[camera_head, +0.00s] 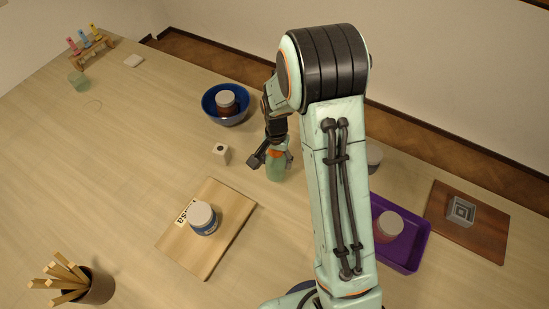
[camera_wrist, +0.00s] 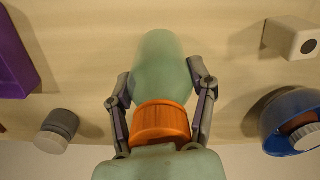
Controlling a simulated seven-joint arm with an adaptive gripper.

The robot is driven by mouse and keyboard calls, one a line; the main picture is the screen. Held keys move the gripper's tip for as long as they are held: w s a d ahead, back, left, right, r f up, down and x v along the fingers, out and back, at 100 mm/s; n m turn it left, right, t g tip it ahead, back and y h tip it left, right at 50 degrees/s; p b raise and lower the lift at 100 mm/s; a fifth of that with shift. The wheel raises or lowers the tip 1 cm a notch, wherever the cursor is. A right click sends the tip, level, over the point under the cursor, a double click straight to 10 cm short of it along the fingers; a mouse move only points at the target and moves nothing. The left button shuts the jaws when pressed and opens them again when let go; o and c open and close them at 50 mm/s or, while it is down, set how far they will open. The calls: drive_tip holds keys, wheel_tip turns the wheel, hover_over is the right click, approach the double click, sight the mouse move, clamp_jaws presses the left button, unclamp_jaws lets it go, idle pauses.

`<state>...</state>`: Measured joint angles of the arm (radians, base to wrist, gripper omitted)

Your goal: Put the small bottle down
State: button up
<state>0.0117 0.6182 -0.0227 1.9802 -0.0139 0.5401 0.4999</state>
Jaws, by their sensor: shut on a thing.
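The small bottle is pale green with an orange cap; in the wrist view its body (camera_wrist: 160,65) lies between the two fingers of my gripper (camera_wrist: 158,92). In the head view the bottle (camera_head: 276,172) shows below my gripper (camera_head: 273,160), near the middle of the table. My gripper is shut on the bottle, one finger on each side. The bottle looks roughly upright in the head view. I cannot tell whether its base touches the table. My arm hides part of the table to its right.
A small white block (camera_head: 221,154) and a blue bowl (camera_head: 213,112) holding a jar stand left of the bottle. A wooden board (camera_head: 190,250) with a jar lies in front. A purple tray (camera_head: 407,262) and a brown board (camera_head: 480,242) are right. The table's left part is mostly clear.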

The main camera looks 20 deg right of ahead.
sight(276, 167)
drive_tip(key=shift+f, duration=1.35)
drive_tip(key=o, duration=1.2)
drive_tip(key=shift+f, duration=0.15)
wheel_tip(276, 167, up, 12)
drive_tip(key=shift+f, duration=0.15)
drive_tip(key=s+r, duration=0.2)
drive_tip(key=shift+a+r+n, duration=0.15)
drive_tip(key=shift+r+n, duration=0.15)
drive_tip(key=s+a+r+n, duration=0.1)
drive_tip(key=s+r+n, duration=0.2)
drive_tip(key=s, duration=0.7)
drive_tip(key=s+a+r+n, duration=0.1)
drive_tip(key=s+r+n, duration=0.2)
drive_tip(key=s, duration=0.8)
drive_tip(key=shift+a+n+y, duration=0.15)
drive_tip(key=shift+n+y, duration=0.15)
drive_tip(key=shift+y, duration=0.1)
